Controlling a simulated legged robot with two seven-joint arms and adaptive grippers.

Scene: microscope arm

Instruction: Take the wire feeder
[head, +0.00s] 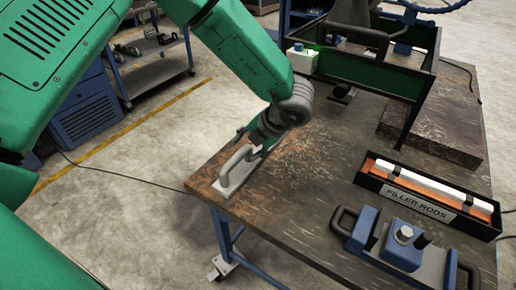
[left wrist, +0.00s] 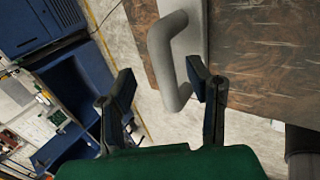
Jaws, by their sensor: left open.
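A light grey handle on a flat plate (head: 240,170) lies at the near left corner of the table. My left gripper (head: 256,140) is open just above it, at its far end. In the left wrist view the grey handle (left wrist: 165,55) shows between the two open fingers of my left gripper (left wrist: 163,88), closer to the right finger; I cannot tell whether they touch. A blue and grey device with black handles (head: 402,246) sits at the table's near right. No part is labelled as the wire feeder, so I cannot tell which it is. My right gripper is not in view.
The wooden table (head: 300,185) is bare in the middle. A black box marked "FILLER RODS" (head: 430,194) lies at right. A green and black frame (head: 375,78) stands at the back, with a white box (head: 302,58) at its corner. A blue cabinet (head: 86,110) stands behind, left.

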